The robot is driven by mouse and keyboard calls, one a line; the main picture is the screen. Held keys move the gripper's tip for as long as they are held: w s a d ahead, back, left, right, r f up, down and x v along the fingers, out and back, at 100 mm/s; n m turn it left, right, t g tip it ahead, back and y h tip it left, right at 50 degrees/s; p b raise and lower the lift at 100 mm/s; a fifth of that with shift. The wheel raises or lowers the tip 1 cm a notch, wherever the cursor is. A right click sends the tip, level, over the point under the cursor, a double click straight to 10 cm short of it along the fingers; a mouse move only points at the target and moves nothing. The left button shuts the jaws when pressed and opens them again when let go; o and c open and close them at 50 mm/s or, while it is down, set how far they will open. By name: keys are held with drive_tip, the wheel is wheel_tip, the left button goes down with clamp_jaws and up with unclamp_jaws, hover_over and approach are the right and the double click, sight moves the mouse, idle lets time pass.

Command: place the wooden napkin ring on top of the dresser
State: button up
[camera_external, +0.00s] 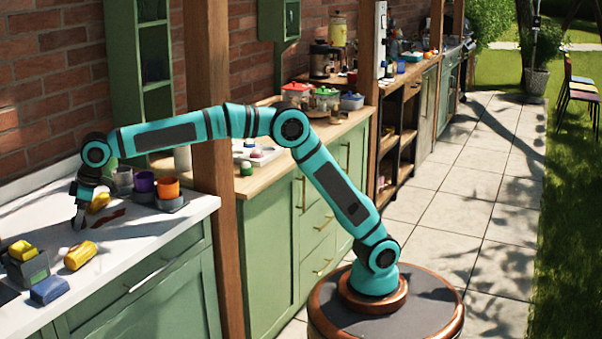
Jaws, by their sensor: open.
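My gripper (80,216) is open and points down just above or at the white countertop (150,245) at the left. I cannot tell whether anything lies between its fingers. A small yellow object (99,202) sits right behind it, and a dark reddish-brown flat piece (110,216) lies just to its right. I cannot pick out the wooden napkin ring for certain at this size. The green cabinet with drawers and a wooden top (290,205), right of the wooden post, may be the dresser; I cannot be sure.
A yellow cylinder (80,255) and a blue block (50,290) lie in front. A wooden post (210,120) rises beside the counter. The wooden top holds several lidded jars.

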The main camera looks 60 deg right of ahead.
drive_tip(key=c, duration=1.1)
drive_tip(key=shift+r, duration=5)
drive_tip(key=shift+c, duration=0.2)
